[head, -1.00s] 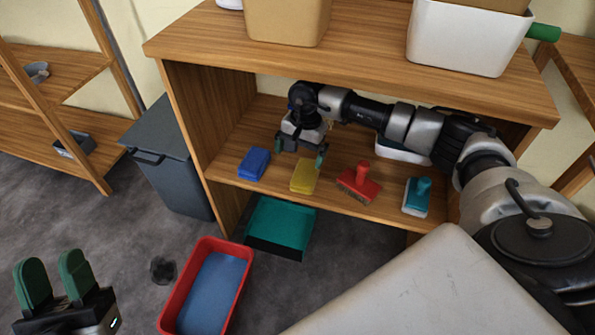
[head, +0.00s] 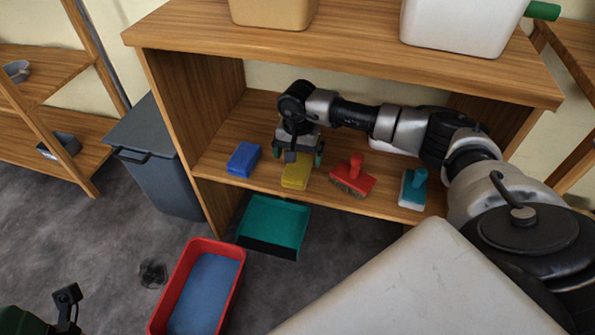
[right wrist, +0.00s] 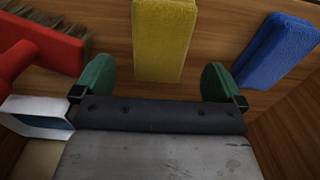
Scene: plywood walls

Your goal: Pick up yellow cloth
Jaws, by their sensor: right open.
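The yellow cloth (head: 296,172) is a folded block on the wooden shelf, between a blue cloth and a red brush. It also shows in the right wrist view (right wrist: 163,40), at the top middle. My right gripper (head: 298,155) is just above and behind the yellow cloth. Its green fingertips are apart, with the yellow cloth lying between and beyond them in the right wrist view (right wrist: 158,82); nothing is held. My left gripper (head: 45,320) is only partly in view at the bottom left corner, and its jaws cannot be made out.
The upper shelf board (head: 340,62) is above my right arm. A green dustpan (head: 273,226) and a red tub (head: 238,270) are below.

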